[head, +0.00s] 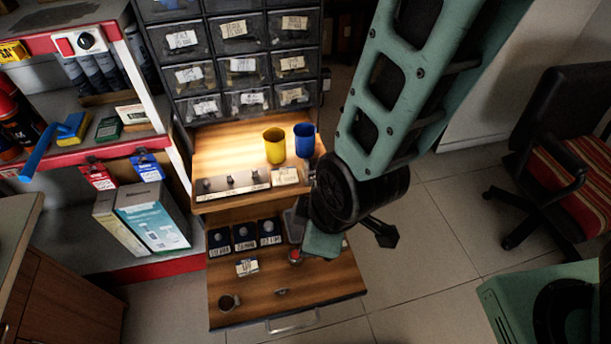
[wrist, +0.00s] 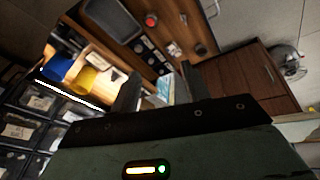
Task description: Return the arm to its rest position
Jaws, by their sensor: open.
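My gripper (wrist: 158,84) is open, with its two dark fingers apart and nothing held between them. In the head view my green arm comes down from the upper right, and its dark wrist joint hangs over the right side of the pulled-out wooden drawer (head: 330,284). The fingers are mostly hidden behind the arm there. A yellow cup (head: 275,150) and a blue cup (head: 303,143) stand on the lit wooden shelf (head: 222,150), left of the arm. They also show at the left in the wrist view.
Black labelled bins (head: 236,35) rise behind the shelf. The drawer holds a small dark cup (head: 229,302) and a red button (head: 295,255). A stocked shelf rack (head: 120,143) stands left, and a chair (head: 562,130) right. Tiled floor (head: 440,240) is free between.

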